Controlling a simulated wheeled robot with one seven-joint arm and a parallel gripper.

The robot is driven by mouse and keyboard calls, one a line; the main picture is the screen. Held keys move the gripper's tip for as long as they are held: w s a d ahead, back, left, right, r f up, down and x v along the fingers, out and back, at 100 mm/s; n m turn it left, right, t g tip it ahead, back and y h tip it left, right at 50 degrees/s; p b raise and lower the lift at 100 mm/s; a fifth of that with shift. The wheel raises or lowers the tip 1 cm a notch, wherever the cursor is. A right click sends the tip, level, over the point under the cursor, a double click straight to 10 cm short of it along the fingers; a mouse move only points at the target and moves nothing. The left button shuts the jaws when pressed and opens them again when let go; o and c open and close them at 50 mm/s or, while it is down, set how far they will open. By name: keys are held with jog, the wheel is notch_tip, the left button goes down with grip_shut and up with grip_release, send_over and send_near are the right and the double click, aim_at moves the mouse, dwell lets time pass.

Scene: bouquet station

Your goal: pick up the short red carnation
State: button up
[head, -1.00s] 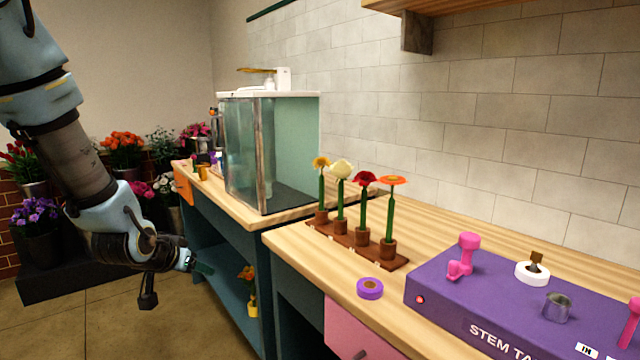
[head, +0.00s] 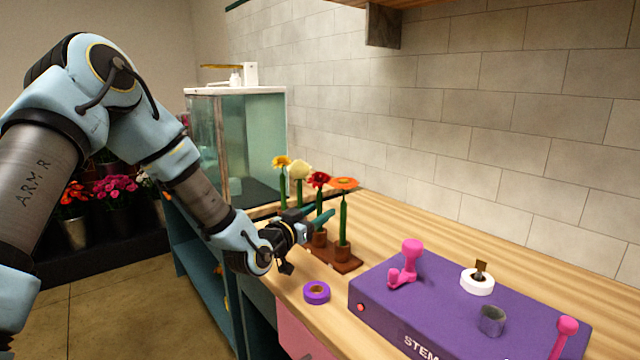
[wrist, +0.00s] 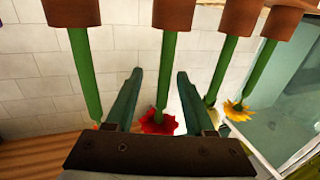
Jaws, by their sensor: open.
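The red carnation (head: 319,179) stands upright in a small brown pot on the wooden rack (head: 346,265), between a cream flower (head: 299,171) and an orange flower (head: 344,184). My gripper (head: 328,213) is open at the rack, at stem height. In the wrist view the gripper (wrist: 160,74) has one finger on each side of the red carnation's green stem (wrist: 164,75), with clear gaps. The red bloom (wrist: 158,123) shows between the fingers, partly hidden by the gripper's dark bar. In the head view the fingers cover part of the rack and stems.
A yellow flower (head: 282,161) stands at the rack's far end. Neighbouring stems are close on both sides. A purple tape roll (head: 316,292) and a purple stem-taping box (head: 440,305) lie nearer. A glass cabinet (head: 240,140) stands behind; the tiled wall is to the right.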

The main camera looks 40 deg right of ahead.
aim_at(321, 209)
jog(key=p+x, duration=0.1)
jog(key=x, duration=0.2)
jog(key=p+x, duration=0.1)
jog(key=x, duration=0.1)
jog(key=shift+w+p, duration=0.25)
jog(key=shift+p, duration=0.05)
jog(key=shift+a, duration=0.1)
grip_shut()
